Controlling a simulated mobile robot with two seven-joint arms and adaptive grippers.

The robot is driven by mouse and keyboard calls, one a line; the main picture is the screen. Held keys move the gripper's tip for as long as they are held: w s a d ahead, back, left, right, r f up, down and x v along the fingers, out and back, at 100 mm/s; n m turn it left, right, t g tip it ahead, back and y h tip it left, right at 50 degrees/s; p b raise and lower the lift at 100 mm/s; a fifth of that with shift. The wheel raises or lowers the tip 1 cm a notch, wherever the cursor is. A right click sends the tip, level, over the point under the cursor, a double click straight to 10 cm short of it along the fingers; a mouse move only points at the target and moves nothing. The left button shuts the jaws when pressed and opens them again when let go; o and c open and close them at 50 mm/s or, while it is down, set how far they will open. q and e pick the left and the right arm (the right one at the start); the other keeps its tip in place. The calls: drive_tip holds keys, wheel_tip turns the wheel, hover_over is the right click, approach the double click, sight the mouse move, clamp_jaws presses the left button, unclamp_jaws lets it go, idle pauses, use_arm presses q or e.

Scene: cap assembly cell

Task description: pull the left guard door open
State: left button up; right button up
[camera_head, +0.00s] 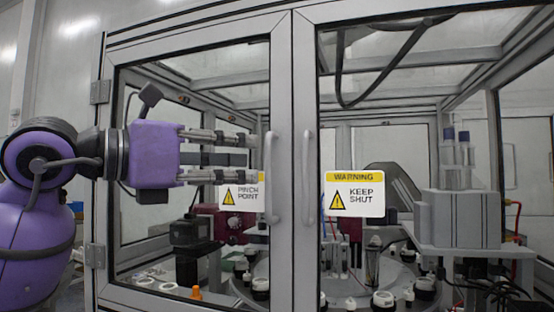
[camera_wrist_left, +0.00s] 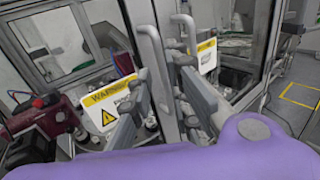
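The left guard door (camera_head: 203,26) is a grey-framed clear panel and looks shut, flush beside the right door (camera_head: 428,14). Its upright pale handle (camera_head: 271,176) is on its right edge. My left gripper (camera_head: 248,160) is open, with its fingers pointing right toward that handle. In the head view the fingertips end a little left of the handle. In the left wrist view the left door handle (camera_wrist_left: 153,60) appears between the spread fingers of my gripper (camera_wrist_left: 160,78), and I see no finger closed on it. My right gripper is in neither view.
The right door's handle (camera_head: 306,176) stands close beside the left one; it also shows in the left wrist view (camera_wrist_left: 184,35). A pinch point sign (camera_head: 239,197) and a keep shut sign (camera_head: 354,195) are on the doors. Machinery and a round table fill the cell behind the panels.

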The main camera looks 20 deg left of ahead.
use_arm(q)
drive_tip(key=p+x, duration=0.1)
drive_tip(key=x, duration=0.5)
drive_tip(key=shift+d, duration=0.1)
drive_tip(key=shift+c, duration=0.2)
clamp_jaws()
